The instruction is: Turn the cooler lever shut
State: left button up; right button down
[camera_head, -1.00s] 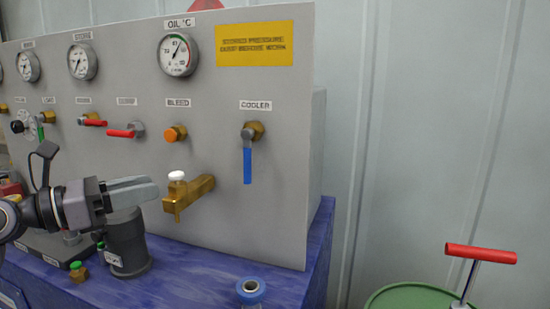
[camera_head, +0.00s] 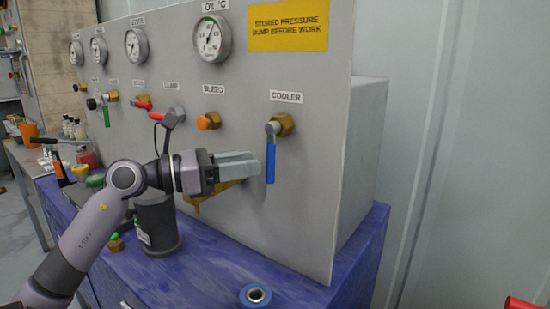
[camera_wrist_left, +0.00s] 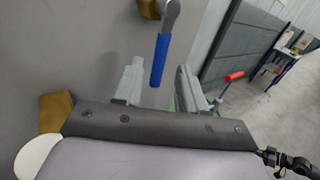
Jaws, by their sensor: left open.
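The cooler lever (camera_head: 270,160) has a blue handle hanging straight down from a brass valve (camera_head: 285,124) under the COOLER label (camera_head: 286,96) on the grey panel. My left gripper (camera_head: 256,165) is just left of the blue handle in the head view. In the left wrist view the blue handle (camera_wrist_left: 160,60) shows between and beyond the two open fingers (camera_wrist_left: 158,88), its lower end near the fingertips. I cannot tell whether a finger touches it. My right gripper is in neither view.
A brass tap (camera_head: 205,197) sits behind my left gripper. A dark canister (camera_head: 156,225) and a blue ring-shaped part (camera_head: 256,296) stand on the blue bench (camera_head: 215,270). The orange bleed knob (camera_head: 207,121) is left of the lever. The panel right of the lever is clear.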

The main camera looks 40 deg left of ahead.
aim_at(271, 161)
pick_arm(q)
jog(key=shift+p+x, duration=0.85)
jog(key=shift+x, duration=2)
grip_shut()
